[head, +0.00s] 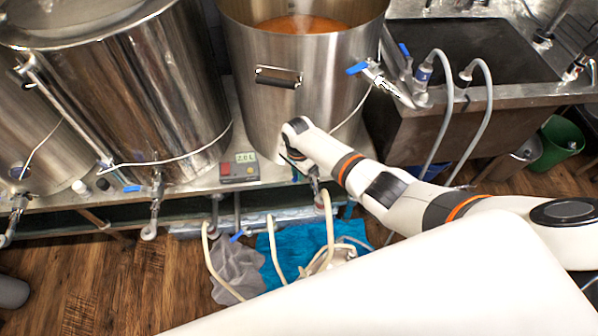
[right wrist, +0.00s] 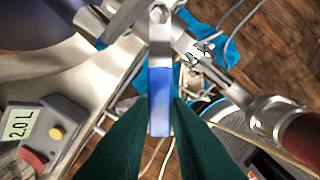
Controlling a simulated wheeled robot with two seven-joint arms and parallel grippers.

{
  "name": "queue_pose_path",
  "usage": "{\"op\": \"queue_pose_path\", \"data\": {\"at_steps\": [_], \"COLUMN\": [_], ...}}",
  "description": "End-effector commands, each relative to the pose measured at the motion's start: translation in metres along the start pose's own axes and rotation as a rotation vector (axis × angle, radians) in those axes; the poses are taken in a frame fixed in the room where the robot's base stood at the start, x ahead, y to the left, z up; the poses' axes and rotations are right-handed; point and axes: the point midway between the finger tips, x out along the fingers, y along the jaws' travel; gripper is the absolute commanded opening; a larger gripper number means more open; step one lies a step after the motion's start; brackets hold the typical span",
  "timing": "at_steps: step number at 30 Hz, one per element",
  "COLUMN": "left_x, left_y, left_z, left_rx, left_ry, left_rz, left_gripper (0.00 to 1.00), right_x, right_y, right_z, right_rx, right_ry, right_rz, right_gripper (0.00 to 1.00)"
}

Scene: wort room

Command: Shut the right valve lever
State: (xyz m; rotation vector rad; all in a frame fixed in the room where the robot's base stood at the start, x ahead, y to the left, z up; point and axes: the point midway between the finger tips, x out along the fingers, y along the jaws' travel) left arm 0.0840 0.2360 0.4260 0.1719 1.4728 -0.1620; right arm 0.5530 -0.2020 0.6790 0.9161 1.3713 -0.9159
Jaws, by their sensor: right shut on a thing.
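The right valve lever (right wrist: 159,98) is a blue-sleeved metal handle. In the right wrist view it stands upright in the middle, between the two dark green fingers of my right gripper (right wrist: 159,118), which is shut on it. In the head view my right gripper (head: 292,154) is at the foot of the right steel kettle (head: 262,105), just right of the display box, and its hand mostly hides the lever. The metal valve (head: 315,185) under it shows partly. My left gripper is not in view.
A display box (head: 240,168) reading 2.0 L sits close left of my gripper; it also shows in the right wrist view (right wrist: 45,135). Another kettle (head: 150,85) with a blue-levered valve (head: 155,190) stands left. Hoses (head: 275,250) hang below; a sink (head: 480,55) is right.

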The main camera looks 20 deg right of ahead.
Motion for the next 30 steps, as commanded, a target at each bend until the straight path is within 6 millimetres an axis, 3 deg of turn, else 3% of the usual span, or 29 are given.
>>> {"op": "queue_pose_path", "data": {"at_steps": [9,10,13,23,30], "left_x": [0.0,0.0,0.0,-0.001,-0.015], "left_y": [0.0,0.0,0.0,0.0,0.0], "left_z": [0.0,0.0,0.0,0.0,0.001], "left_rx": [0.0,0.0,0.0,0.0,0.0], "left_ry": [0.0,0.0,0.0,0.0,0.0], "left_rz": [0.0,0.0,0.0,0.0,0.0], "left_gripper": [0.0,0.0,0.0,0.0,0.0], "right_x": [0.0,0.0,0.0,-0.003,-0.041], "right_y": [0.0,0.0,0.0,0.0,0.001], "right_z": [0.001,0.001,0.001,0.001,0.001], "right_rx": [0.001,0.0,0.0,0.0,0.0], "right_ry": [-0.003,-0.003,-0.003,-0.001,-0.002], "right_rz": [-0.001,0.0,0.0,0.0,0.004], "right_gripper": [0.0,0.21,0.37,0.38,0.38]}}
